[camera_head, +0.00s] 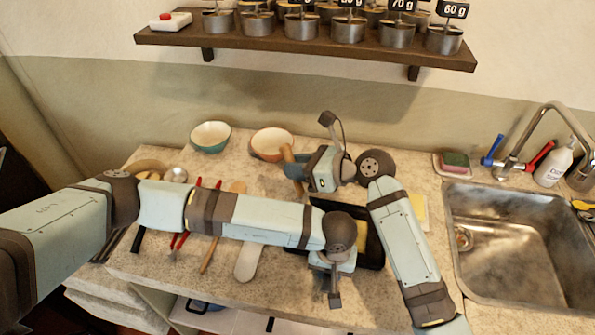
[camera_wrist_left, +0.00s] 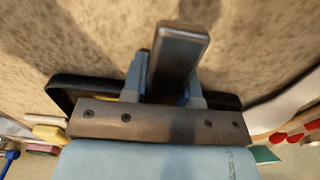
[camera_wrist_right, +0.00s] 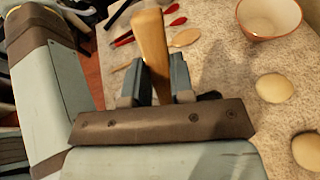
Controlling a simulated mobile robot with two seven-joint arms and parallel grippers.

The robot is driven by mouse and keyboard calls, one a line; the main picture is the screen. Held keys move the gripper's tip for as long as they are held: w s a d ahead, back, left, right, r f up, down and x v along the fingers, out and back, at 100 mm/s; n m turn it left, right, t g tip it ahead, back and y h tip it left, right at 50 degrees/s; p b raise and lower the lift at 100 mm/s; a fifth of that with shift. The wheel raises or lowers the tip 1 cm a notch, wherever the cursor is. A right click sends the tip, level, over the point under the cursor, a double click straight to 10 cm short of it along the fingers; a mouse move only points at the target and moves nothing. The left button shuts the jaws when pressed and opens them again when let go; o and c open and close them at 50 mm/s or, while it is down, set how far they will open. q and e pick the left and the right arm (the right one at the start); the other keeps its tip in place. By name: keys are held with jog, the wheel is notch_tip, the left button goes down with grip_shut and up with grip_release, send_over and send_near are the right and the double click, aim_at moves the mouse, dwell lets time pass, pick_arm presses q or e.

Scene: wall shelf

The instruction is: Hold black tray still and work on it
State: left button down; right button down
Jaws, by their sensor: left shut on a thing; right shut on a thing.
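The black tray (camera_head: 375,257) lies on the counter, partly hidden under my arms, with something yellow (camera_head: 361,236) in it. My left gripper (camera_head: 335,288) is at the tray's near side. In the left wrist view it is shut on a thick dark grey bar-like handle (camera_wrist_left: 178,55), with the tray's black rim (camera_wrist_left: 62,92) behind; I cannot tell whether the handle is joined to the tray. My right gripper (camera_head: 294,168) is beyond the tray, near the bowls. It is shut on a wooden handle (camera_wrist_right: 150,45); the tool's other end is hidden.
A teal bowl (camera_head: 210,137) and an orange-rimmed bowl (camera_head: 271,144) stand at the back. Several utensils lie left of the tray, including a pale spatula (camera_head: 246,262). A sink (camera_head: 510,250) is at right. A wall shelf (camera_head: 300,48) with metal canisters hangs above.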

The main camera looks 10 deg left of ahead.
dwell(0.4)
pick_arm(q)
jog(key=c, duration=0.8)
grip_release()
notch_tip(320, 180, up, 8)
jog(key=shift+f, duration=0.25)
